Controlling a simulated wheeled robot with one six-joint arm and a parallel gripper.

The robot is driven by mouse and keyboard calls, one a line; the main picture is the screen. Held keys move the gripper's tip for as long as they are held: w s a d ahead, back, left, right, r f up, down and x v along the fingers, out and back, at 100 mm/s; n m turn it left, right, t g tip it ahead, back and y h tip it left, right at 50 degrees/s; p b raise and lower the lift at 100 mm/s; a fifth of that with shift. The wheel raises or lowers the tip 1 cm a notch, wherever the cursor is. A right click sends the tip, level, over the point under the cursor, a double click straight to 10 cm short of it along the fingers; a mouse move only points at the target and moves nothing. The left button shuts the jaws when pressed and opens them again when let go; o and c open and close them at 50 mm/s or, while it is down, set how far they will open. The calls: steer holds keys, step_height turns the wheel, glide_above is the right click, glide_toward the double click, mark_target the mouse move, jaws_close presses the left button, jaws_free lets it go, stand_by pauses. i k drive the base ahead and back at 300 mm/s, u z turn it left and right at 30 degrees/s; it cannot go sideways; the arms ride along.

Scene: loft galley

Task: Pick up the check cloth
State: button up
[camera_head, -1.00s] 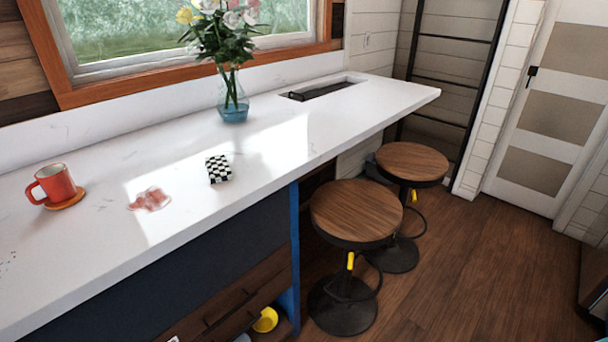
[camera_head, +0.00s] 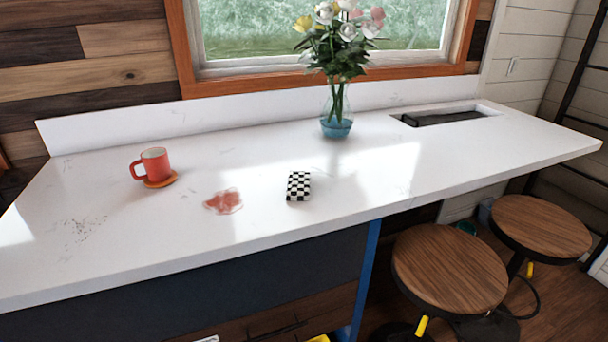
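The check cloth (camera_head: 298,186) is a small folded block with a black and white checker pattern. It lies on the white counter (camera_head: 400,165) near the middle of the view, a little back from the front edge. Nothing covers it. A pinkish-red spill (camera_head: 223,201) lies on the counter to its left, apart from it. My gripper does not show in this view.
A red mug (camera_head: 153,163) stands on an orange coaster (camera_head: 160,182) at the left. A vase (camera_head: 337,124) of flowers stands behind the cloth. A recess (camera_head: 445,117) is at the back right. Two stools (camera_head: 450,268) stand at the front right. Dark specks (camera_head: 85,230) lie at the left.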

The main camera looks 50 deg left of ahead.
mark_target(298, 189)
steer(key=u, duration=0.35)
steer(key=i, duration=0.95)
steer(key=u, duration=1.35)
steer(key=i, duration=0.7)
steer(key=u, duration=0.8)
